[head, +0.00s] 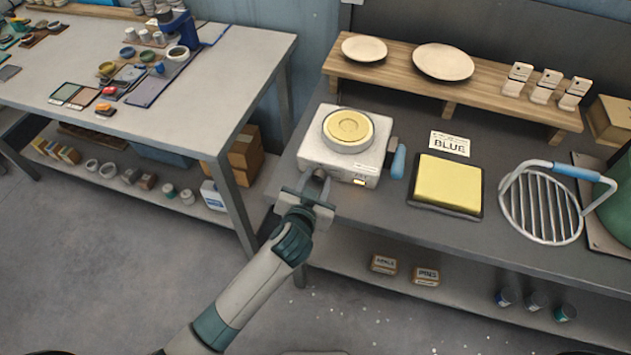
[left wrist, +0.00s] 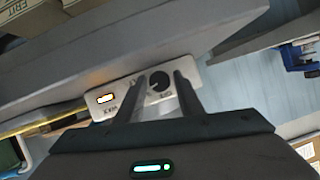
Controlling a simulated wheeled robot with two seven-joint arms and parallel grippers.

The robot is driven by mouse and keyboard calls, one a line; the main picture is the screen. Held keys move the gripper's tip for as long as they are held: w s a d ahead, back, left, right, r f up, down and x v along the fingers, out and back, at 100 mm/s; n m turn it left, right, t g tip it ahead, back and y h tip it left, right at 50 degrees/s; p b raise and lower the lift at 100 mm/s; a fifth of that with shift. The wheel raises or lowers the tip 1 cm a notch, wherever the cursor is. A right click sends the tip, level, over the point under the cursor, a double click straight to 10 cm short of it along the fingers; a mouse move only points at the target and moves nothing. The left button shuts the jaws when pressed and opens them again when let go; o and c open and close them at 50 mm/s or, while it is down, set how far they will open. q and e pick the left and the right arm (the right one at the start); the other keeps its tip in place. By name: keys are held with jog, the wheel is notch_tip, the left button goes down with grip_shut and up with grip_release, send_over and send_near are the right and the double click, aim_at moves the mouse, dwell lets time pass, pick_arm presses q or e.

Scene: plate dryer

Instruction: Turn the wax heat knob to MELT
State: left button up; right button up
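The wax heater (head: 318,152) is a white box on the grey bench with a round pot of yellow wax (head: 348,127) on top. Its front panel shows in the left wrist view with a black round knob (left wrist: 158,81), a lit orange-white indicator (left wrist: 105,98) and small upside-down lettering. The knob's pointer setting is too small to read. My left gripper (head: 317,182) is at the left part of the heater's front. In the left wrist view its two fingers (left wrist: 162,80) are apart, one on each side of the knob; I cannot tell whether they touch it. My right gripper is not in view.
A blue-handled tool (head: 397,160) is at the heater's right side. A wooden shelf (head: 420,78) stands behind. Open floor lies left of the bench.

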pick_arm(q)
jog(key=shift+s, duration=0.15)
jog(key=shift+s+a+r, duration=0.1)
jog(key=shift+s+r, duration=0.1)
jog(key=shift+s, duration=0.35)
jog(key=b+v, duration=0.3)
jog(key=v, duration=1.3)
jog(key=shift+a, duration=0.1)
